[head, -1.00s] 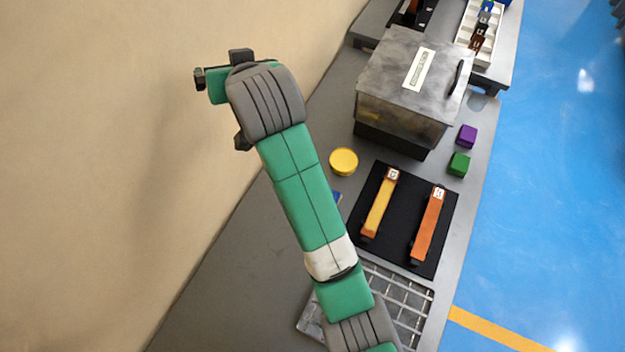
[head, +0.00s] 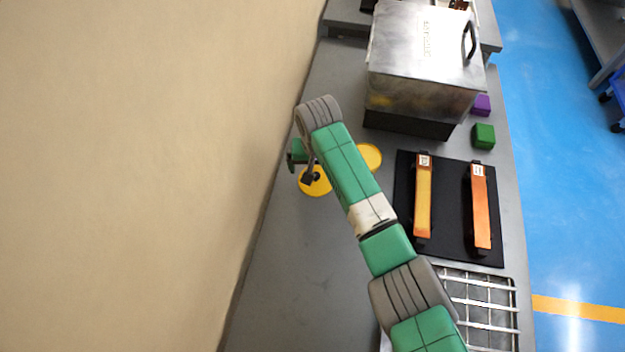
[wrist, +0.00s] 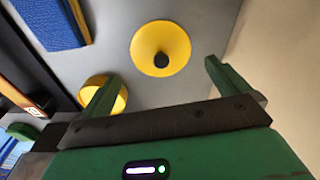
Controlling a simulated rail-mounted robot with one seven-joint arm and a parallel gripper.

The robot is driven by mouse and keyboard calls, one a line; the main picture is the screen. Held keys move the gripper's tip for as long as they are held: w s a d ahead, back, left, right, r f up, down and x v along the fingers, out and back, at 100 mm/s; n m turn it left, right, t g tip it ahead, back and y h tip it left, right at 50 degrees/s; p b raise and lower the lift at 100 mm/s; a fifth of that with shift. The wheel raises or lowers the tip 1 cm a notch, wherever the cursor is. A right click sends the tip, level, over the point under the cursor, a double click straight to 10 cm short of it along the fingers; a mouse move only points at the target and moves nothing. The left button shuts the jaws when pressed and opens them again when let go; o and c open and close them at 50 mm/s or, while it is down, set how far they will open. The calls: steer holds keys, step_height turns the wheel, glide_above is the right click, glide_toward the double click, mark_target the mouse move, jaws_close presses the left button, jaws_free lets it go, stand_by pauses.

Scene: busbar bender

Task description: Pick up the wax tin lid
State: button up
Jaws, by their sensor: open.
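The wax tin lid (head: 314,186) is a yellow disc on the grey bench, left of the round yellow tin (head: 371,156). In the wrist view the lid (wrist: 147,42) shows a black knob at its middle and lies flat, ahead of and between my fingers. My gripper (wrist: 160,80) is open and empty, with its green fingers apart. In the head view my gripper (head: 304,165) is over the lid's upper left edge and partly covers it. The gap between fingers and lid is hard to judge. The tin (wrist: 118,101) is partly hidden behind my left finger in the wrist view.
A metal box with a handle (head: 415,85) stands behind. A black mat (head: 448,235) holds two orange-yellow bars. Green (head: 483,136) and purple (head: 481,105) blocks sit right. A wire grid (head: 480,305) lies in front. A beige wall (head: 140,180) borders the bench's left side. A blue object (wrist: 52,20) lies near the lid.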

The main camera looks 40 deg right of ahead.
mark_target(316, 178)
step_height(316, 178, down, 5)
steer(key=shift+w+d+f+b, duration=0.1)
steer(key=shift+w+b, duration=0.05)
steer(key=shift+b, duration=1)
steer(key=c, duration=0.8)
